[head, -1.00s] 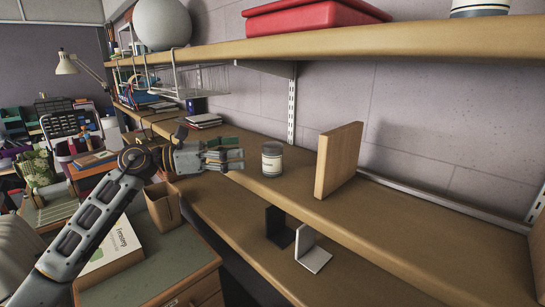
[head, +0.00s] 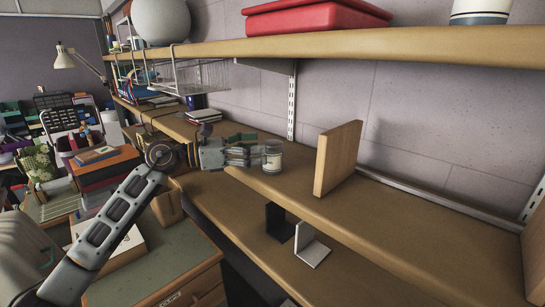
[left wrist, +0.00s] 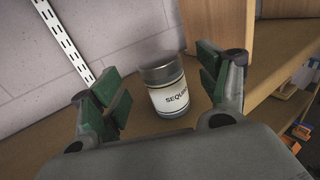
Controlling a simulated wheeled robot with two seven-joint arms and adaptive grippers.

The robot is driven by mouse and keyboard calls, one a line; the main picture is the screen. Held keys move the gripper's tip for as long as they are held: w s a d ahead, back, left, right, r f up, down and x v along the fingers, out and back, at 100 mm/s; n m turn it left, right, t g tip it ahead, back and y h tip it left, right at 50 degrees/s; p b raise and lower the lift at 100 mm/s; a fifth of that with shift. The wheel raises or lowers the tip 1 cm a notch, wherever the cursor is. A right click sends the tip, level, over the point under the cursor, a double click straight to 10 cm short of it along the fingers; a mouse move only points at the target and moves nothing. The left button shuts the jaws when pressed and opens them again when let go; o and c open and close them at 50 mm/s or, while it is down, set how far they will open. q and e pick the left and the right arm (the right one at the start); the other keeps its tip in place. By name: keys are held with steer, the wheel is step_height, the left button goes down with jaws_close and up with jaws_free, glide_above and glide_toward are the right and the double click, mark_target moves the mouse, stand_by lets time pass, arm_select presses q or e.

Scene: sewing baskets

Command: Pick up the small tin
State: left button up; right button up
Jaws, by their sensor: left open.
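The small tin (head: 273,157) stands upright on the middle wooden shelf, near its front edge. It has a grey lid and a white label. In the left wrist view the tin (left wrist: 166,91) shows part of its label lettering, "SEQUI...". My left gripper (head: 256,155) is open, just left of the tin in the head view, with its fingers pointing at it. In the left wrist view my left gripper (left wrist: 162,86) has its green-padded fingers spread on either side of the tin, with a gap visible at each side. My right gripper is not in view.
An upright wooden board (head: 338,158) stands on the shelf right of the tin. Black (head: 279,222) and white (head: 313,251) bookends sit on the shelf below. A wire basket (head: 188,77) hangs under the upper shelf (head: 400,44). The shelf right of the board is clear.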

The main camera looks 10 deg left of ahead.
mark_target(273, 142)
arm_select(q)
steer(key=shift+r+p+x, duration=0.15)
steer(key=shift+p+x, duration=0.3)
steer(key=shift+x, duration=0.25)
steer(key=shift+r+p+x, duration=0.2)
steer(key=shift+p+x, duration=0.25)
steer(key=shift+x, duration=0.2)
steer(key=shift+p+x, duration=0.45)
steer(key=shift+x, duration=0.7)
steer(key=shift+f, duration=0.15)
steer(key=shift+c, duration=0.2)
steer(key=c, duration=1.2)
steer(key=shift+o, duration=0.2)
